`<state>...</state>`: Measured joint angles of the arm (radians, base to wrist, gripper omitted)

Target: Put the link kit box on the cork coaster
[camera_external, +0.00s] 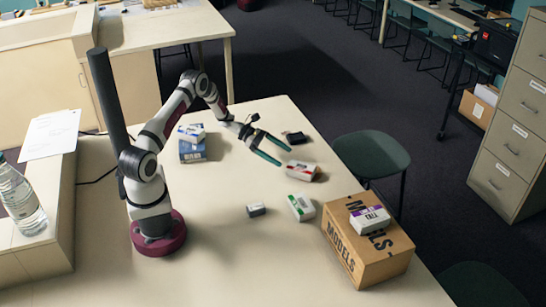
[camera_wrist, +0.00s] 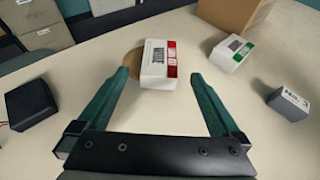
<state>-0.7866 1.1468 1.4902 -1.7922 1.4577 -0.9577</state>
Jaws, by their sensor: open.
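My gripper (camera_external: 284,157) is open and empty, pointing at a white box with a red end (camera_external: 301,171). In the wrist view this box (camera_wrist: 157,64) stands just beyond and between the fingertips, apart from them. A brown round cork coaster (camera_wrist: 131,63) shows partly at the box's left and behind it; the box hides the rest, and I cannot tell whether the box rests on it. Other white boxes have a green end (camera_external: 301,207), a purple band (camera_external: 370,219) and blue markings (camera_external: 191,132). I cannot read which one is the link kit box.
The purple-banded box lies on a large cardboard box (camera_external: 350,262). A small grey box (camera_external: 256,210) and a black box (camera_external: 295,138) stand on the table. The table's front middle is clear.

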